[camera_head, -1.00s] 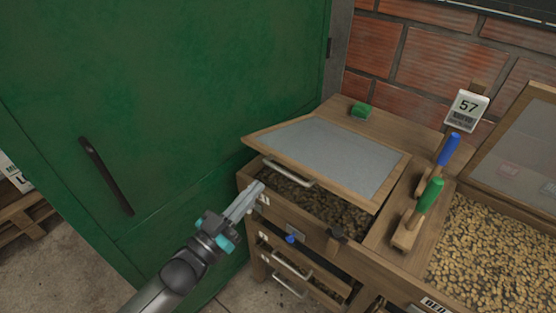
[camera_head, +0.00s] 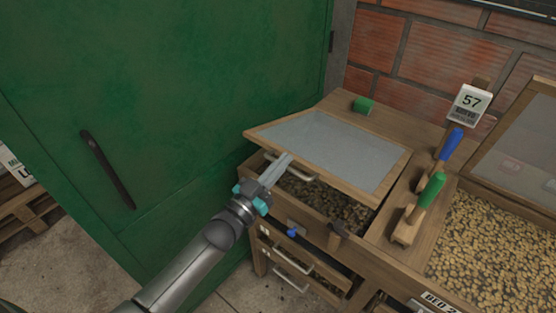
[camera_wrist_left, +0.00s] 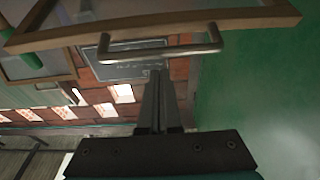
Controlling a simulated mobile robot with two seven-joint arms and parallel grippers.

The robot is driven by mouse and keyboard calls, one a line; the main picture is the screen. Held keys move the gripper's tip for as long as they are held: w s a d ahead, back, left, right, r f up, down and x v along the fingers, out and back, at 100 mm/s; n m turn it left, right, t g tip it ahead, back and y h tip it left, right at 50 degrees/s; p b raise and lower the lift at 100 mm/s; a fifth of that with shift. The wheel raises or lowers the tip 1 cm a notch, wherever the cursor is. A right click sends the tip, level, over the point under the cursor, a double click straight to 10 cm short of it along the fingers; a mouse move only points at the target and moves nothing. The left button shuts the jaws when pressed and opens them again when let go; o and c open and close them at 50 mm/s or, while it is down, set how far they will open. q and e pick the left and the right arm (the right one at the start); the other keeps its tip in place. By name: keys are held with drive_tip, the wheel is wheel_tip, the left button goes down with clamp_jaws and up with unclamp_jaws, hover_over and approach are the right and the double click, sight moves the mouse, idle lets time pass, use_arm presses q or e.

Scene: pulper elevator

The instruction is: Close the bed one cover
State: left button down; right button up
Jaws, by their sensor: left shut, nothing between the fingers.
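The bed one cover (camera_head: 335,146) is a wood-framed mesh lid, partly open and tilted over a bed of dark beans (camera_head: 325,199). Its metal bar handle (camera_head: 292,168) is on the front-left edge. My left gripper (camera_head: 284,162) is shut and empty, with its fingertips at the handle in the head view. In the left wrist view the fingertips (camera_wrist_left: 155,76) are just below the handle (camera_wrist_left: 165,50), under the cover's frame (camera_wrist_left: 150,25). I cannot tell whether they touch it. My right gripper is not in view.
A green door (camera_head: 170,110) stands close on the left. Green-handled (camera_head: 431,190) and blue-handled (camera_head: 452,144) tools stand on the divider beside the bed. A second bed of pale beans (camera_head: 490,240) with a raised cover is at right. Drawers (camera_head: 295,262) sit below.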

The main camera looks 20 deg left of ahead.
use_arm(q)
drive_tip(key=shift+f, duration=0.55)
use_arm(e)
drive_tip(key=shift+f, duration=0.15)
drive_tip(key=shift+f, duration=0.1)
